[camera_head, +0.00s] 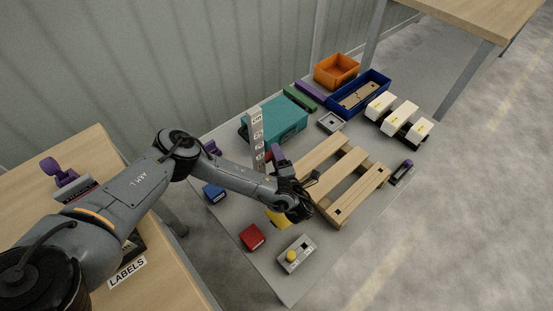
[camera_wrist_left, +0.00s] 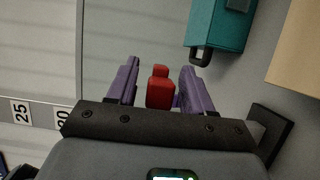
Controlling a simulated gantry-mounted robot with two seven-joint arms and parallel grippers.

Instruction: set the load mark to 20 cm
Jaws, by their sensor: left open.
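The load scale is an upright white post with dark number labels (camera_head: 257,135), standing beside the teal case. In the left wrist view its strip (camera_wrist_left: 38,115) shows 25 and 20, with the rest hidden behind the gripper body. A red load mark (camera_wrist_left: 160,90) shows between the purple fingers of my left gripper (camera_wrist_left: 160,78). The fingers are open, with a gap to the mark on either side. In the head view my left gripper (camera_head: 275,155) is close to the lower part of the post. The mark's reading is hidden. My right gripper is not in view.
A wooden pallet (camera_head: 344,184) lies right of the post, and a teal case (camera_head: 284,122) stands behind it. Red (camera_head: 252,237) and blue (camera_head: 214,194) blocks and a grey box with a yellow button (camera_head: 296,256) lie in front. Bins and white boxes stand at the back right.

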